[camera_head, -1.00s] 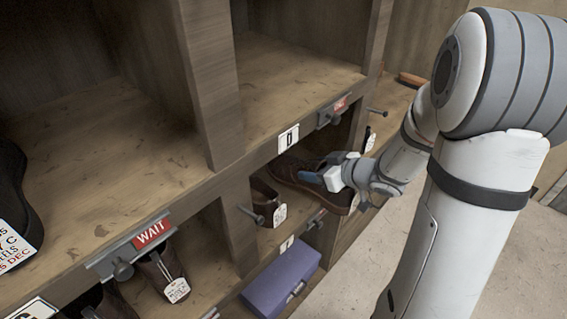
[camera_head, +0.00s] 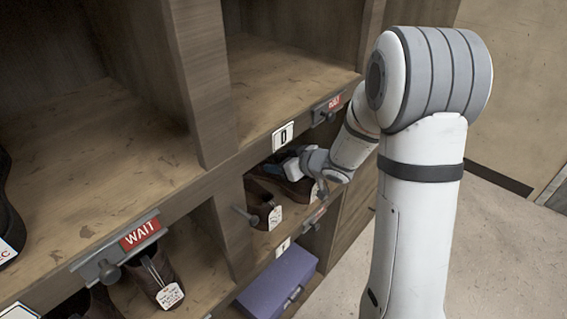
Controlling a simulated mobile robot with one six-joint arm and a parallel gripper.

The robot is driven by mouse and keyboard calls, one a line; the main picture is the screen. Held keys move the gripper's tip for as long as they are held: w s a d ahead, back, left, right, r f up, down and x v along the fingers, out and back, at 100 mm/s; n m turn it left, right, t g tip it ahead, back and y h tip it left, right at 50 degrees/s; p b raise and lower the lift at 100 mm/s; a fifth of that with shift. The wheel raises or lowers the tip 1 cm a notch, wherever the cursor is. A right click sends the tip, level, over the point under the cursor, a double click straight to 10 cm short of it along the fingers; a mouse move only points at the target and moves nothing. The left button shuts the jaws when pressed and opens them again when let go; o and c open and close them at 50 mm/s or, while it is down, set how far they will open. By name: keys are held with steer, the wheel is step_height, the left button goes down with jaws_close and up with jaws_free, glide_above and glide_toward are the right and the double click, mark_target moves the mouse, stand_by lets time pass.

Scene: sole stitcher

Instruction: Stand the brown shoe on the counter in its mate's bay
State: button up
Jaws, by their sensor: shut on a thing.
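My gripper (camera_head: 274,170) is shut on the brown shoe (camera_head: 298,187), inside the mouth of the bay under the plate marked 0. The gripper and wrist hide much of this shoe, and its toe points into the bay. I cannot tell whether its sole touches the bay floor. Another brown shoe (camera_head: 257,197), with a white tag (camera_head: 275,217), stands at the left side of the same bay. The held shoe is to its right, and any gap between them is hard to see.
A purple box (camera_head: 277,284) sits below. A red WAIT sign (camera_head: 140,234) hangs at left above a tagged brown shoe (camera_head: 150,272). The upper bay (camera_head: 285,85) is empty. Floor is clear at right.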

steer(key=o, duration=1.3)
steer(key=shift+r, duration=0.1)
steer(key=p+v, duration=0.2)
steer(key=v, duration=0.9)
steer(key=shift+s+d, duration=0.15)
steer(key=shift+s+d+r+p, duration=0.1)
steer(key=shift+s+d+p, duration=0.1)
steer(key=shift+s+p, duration=0.1)
